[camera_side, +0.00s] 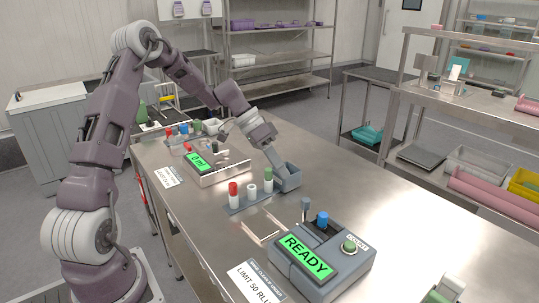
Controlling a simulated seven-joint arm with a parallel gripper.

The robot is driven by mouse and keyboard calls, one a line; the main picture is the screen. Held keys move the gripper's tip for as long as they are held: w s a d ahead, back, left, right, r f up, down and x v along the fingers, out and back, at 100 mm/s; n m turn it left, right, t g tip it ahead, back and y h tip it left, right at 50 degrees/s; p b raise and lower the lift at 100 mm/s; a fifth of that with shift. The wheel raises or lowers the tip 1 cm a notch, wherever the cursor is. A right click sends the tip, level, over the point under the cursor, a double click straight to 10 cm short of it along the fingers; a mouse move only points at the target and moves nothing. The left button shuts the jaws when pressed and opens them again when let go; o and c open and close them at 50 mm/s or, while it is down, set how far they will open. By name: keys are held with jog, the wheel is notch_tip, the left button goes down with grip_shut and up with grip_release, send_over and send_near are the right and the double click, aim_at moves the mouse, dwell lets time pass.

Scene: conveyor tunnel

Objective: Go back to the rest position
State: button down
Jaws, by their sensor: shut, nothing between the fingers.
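My gripper (276,161) is at the end of my arm, which arches over the left part of the steel bench (400,215). No rest position is marked in view.
A grey device (345,268) reading READY stands in front. A device with a green display (203,161) and small capped bottles (184,130) sit farther back.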

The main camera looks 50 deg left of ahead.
jog(key=d+v, duration=0.1)
jog(key=v, duration=0.5)
jog(key=s+d+r+g+y, duration=0.1)
jog(key=s+d+r+y, duration=0.3)
jog(key=s+d+r, duration=0.45)
jog(key=s+d+n+t+y, duration=0.1)
jog(key=s+d, duration=0.2)
jog(key=s, duration=0.7)
jog(key=s+d+n+t+y, duration=0.1)
jog(key=s+d+n+t, duration=0.1)
jog(key=s, duration=0.8)
jog(key=shift+d+r+y, duration=0.2)
jog(key=shift+d+y, duration=0.1)
jog(key=shift+d, duration=0.4)
